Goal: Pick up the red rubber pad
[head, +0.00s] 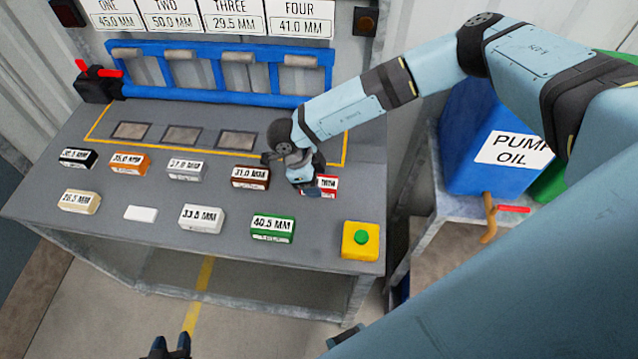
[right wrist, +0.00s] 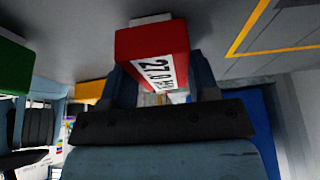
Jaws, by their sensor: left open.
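The red rubber pad (head: 327,188) lies at the right end of the back row on the grey bench, its white label partly hidden by my right gripper (head: 303,180). In the right wrist view the red pad (right wrist: 152,42) shows close up with a 27.0 label. The fingers of my right gripper (right wrist: 160,85) stand apart on either side of it. I cannot tell whether they press on it. My left gripper (head: 166,347) is open and empty at the bottom edge of the head view, in front of the bench.
A brown pad (head: 250,177) lies just left of the red one, a green pad (head: 272,229) in front. Several other labelled pads lie further left. A yellow button box (head: 360,241) stands at the front right corner. A blue frame (head: 220,92) lines the back.

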